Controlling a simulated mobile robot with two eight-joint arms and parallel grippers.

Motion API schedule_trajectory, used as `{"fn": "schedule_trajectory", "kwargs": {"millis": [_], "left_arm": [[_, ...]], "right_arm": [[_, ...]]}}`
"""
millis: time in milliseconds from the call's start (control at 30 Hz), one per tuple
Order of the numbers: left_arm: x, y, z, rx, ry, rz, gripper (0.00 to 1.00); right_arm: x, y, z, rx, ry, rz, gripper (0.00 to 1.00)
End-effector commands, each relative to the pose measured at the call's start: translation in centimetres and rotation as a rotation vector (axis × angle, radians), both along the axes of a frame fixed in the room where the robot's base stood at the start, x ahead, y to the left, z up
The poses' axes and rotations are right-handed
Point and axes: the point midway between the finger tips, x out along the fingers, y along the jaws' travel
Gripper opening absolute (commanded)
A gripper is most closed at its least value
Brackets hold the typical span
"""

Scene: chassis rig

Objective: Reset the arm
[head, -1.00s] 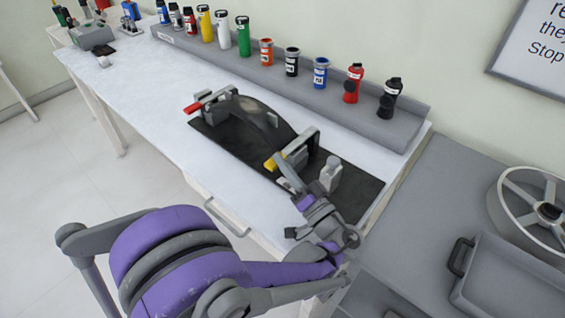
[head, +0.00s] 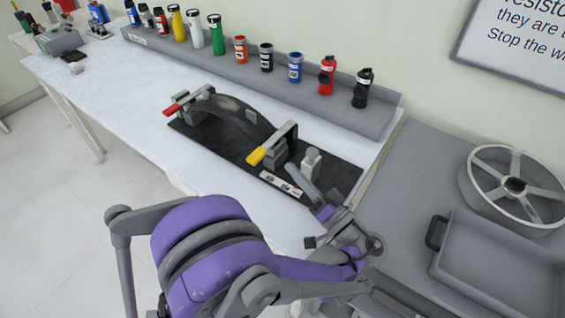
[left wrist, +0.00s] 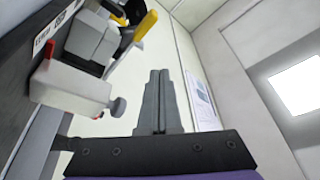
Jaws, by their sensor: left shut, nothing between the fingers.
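My left gripper (head: 303,181) is shut and empty. In the head view its fingers are near the front right part of the black fixture board (head: 345,180), beside a grey-white block (head: 311,162). In the left wrist view the closed fingers (left wrist: 160,103) show in the middle, with the block (left wrist: 72,88) to their left and apart from them. The board holds a dark curved part (head: 240,118), a red-handled clamp (head: 175,109) and a yellow-handled clamp (head: 262,154). The yellow handle also shows in the left wrist view (left wrist: 146,27). My right gripper is not in view.
A grey ledge (head: 385,122) with several coloured bottles runs along the back of the white table (head: 90,92). A grey tray (head: 500,290) and a spoked wheel (head: 515,187) stand on the grey surface at right. The white table's left part is mostly clear.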

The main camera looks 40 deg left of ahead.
Motion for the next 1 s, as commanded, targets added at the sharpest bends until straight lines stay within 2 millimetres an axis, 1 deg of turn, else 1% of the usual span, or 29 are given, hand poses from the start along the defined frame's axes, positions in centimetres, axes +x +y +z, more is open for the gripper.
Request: {"fn": "schedule_trajectory", "kwargs": {"millis": [167, 600, 700, 767, 867, 933, 1000], "left_arm": [[0.0, -0.4, -0.1, 0.000, 0.000, 0.000, 0.00], [0.0, -0.4, -0.1, 0.001, 0.000, 0.001, 0.00], [0.0, 0.0, -0.1, -0.019, 0.021, 0.002, 0.00], [-0.2, 0.7, -0.2, -0.064, 0.061, 0.003, 0.00], [-0.8, 2.4, -0.8, -0.204, 0.184, -0.002, 0.00], [-1.7, 3.5, -1.9, -0.348, 0.296, -0.023, 0.00], [-2.8, 4.0, -3.2, -0.506, 0.404, -0.064, 0.00]], "right_arm": [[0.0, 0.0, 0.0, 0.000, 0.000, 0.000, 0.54], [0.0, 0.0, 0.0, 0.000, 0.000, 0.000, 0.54], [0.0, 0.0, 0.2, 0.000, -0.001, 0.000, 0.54], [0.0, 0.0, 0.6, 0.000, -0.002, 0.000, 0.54], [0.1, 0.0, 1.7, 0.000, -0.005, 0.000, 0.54], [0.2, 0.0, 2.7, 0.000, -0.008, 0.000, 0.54], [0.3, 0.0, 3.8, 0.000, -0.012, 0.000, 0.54]]}}
